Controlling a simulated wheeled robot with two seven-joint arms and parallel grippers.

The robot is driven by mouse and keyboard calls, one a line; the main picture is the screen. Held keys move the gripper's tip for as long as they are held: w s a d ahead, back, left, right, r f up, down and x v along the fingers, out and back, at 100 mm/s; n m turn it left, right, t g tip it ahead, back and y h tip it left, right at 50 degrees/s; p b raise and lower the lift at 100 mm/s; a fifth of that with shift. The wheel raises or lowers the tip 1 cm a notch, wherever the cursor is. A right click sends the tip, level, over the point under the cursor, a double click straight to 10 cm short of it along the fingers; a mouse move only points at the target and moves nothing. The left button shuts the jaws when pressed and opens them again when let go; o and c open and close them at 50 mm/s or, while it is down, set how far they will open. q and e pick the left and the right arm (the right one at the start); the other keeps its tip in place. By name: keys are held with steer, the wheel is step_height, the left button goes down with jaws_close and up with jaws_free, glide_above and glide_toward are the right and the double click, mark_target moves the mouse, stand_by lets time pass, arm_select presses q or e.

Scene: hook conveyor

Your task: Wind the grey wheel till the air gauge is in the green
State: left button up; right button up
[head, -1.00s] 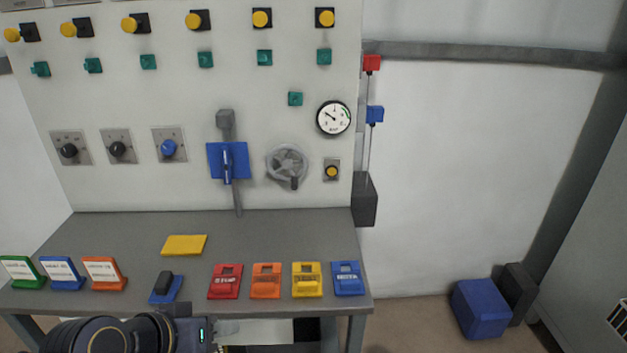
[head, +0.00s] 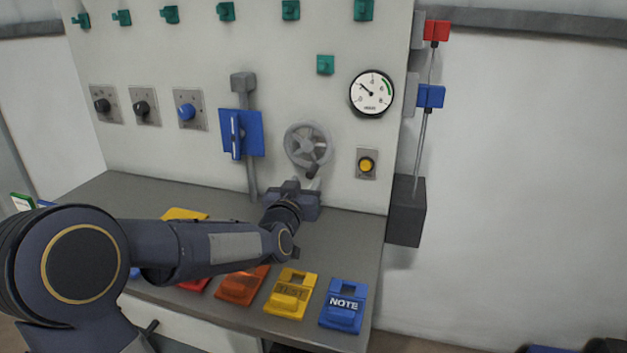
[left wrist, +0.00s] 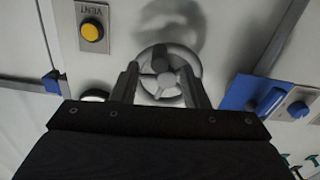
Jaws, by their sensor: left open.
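The grey wheel (head: 306,143) is on the upright panel, its dark handle knob (head: 313,170) at the bottom of the rim. The air gauge (head: 372,94) is to its upper right. Its needle points up and left, outside the green arc on the dial's right side. My left gripper (head: 302,184) is open just below the wheel. In the left wrist view, the open fingers (left wrist: 160,82) stand either side of the wheel (left wrist: 165,85) and its knob; I cannot tell whether they touch. My right gripper is not in view.
A yellow button (head: 366,164) on a plate marked VENT (left wrist: 91,27) is right of the wheel. A blue lever block (head: 243,133) is left of it. Several coloured card stands (head: 290,292) line the bench (head: 150,195). A grey box (head: 406,211) hangs at the panel's right edge.

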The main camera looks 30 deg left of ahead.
mark_target(310, 177)
arm_select(q)
steer(key=shift+x, duration=1.85)
jaws_close()
